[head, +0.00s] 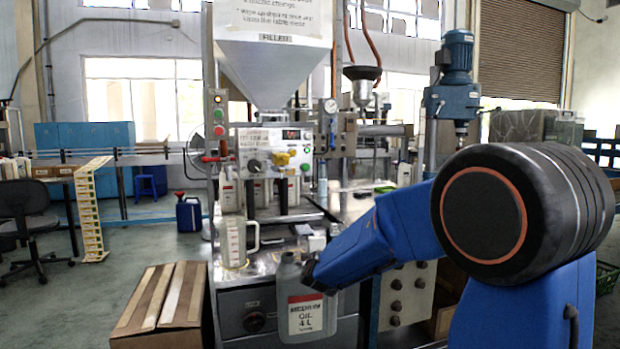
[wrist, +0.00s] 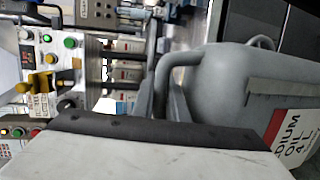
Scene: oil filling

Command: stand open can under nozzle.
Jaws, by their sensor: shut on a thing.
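The can (head: 306,308) is a grey jug with a white and red oil label, held roughly upright in front of the filling machine's bench. My gripper (head: 312,274) is shut on it near its top right side. The filling machine (head: 270,140) stands behind, with a big hopper on top. Its nozzle is hard to make out below the control panel.
A clear measuring jug (head: 236,242) stands on the metal bench (head: 275,246), left of the can. A cardboard box (head: 162,305) is on the floor at front left. Several white containers (head: 262,192) stand behind the machine. A dark funnel (head: 362,73) is at the back right.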

